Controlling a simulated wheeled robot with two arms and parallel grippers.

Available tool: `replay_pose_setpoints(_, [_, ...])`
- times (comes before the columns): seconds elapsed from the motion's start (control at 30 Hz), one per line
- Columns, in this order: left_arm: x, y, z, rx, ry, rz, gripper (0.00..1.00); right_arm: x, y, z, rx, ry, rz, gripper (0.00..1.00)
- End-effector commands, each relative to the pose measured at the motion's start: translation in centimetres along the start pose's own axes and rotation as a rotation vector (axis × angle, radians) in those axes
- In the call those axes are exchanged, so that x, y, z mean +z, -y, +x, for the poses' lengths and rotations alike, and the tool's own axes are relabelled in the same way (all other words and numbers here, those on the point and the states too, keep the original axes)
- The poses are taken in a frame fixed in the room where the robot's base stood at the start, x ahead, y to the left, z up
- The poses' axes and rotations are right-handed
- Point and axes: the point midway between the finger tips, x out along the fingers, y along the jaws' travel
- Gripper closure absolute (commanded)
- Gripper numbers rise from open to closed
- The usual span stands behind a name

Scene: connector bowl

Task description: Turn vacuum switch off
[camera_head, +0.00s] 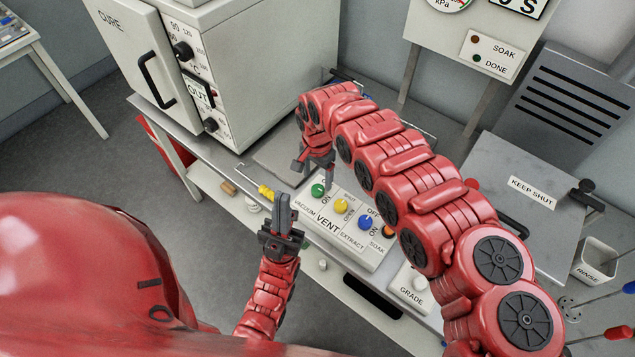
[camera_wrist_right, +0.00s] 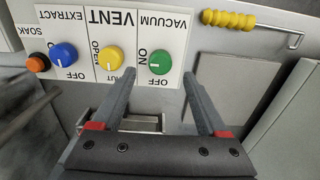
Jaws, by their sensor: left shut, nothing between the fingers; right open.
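The vacuum switch is a green knob (camera_head: 317,190) on the white control panel (camera_head: 372,262), at the end with the VACUUM label. In the right wrist view the green knob (camera_wrist_right: 160,61) shows a small white mark that seems to point to the ON side. My right gripper (camera_head: 316,172) is open above the panel, close to the green knob. In its wrist view the fingertips (camera_wrist_right: 159,74) stand on either side of the knob's line, with no visible contact. My left gripper (camera_head: 284,202) is shut and empty, in front of the panel's left end.
A yellow VENT knob (camera_wrist_right: 109,59), a blue EXTRACT knob (camera_wrist_right: 63,57) and an orange SOAK knob (camera_wrist_right: 37,63) sit beside the green one. A yellow-gripped rod (camera_wrist_right: 228,20) lies near the panel's end. The CURE oven (camera_head: 205,70) stands behind, left.

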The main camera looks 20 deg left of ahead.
Motion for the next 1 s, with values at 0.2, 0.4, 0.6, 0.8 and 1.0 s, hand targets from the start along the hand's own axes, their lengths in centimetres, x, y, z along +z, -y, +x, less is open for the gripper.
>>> replay_pose_setpoints(0.2, [-0.1, 0.0, 0.3, 0.000, 0.000, 0.000, 1.00, 0.1, 0.1, 3.2, -0.002, 0.002, -0.001, 0.24])
replay_pose_setpoints(0.4, [0.0, 0.0, 0.1, 0.000, 0.000, 0.000, 1.00, 0.0, 0.2, 4.9, -0.005, -0.002, -0.001, 0.24])
replay_pose_setpoints(0.6, [0.0, 0.0, 0.1, 0.000, 0.000, 0.000, 1.00, -0.1, 0.0, 5.4, -0.002, -0.003, 0.001, 0.24])
replay_pose_setpoints(0.8, [0.0, 0.0, 0.1, 0.000, 0.000, 0.000, 1.00, -0.1, 0.1, 5.3, -0.002, -0.002, 0.001, 0.29])
replay_pose_setpoints(1.0, [0.0, 0.0, 0.1, 0.000, 0.000, 0.000, 1.00, -0.1, 0.1, 5.3, -0.002, -0.002, 0.001, 0.65])
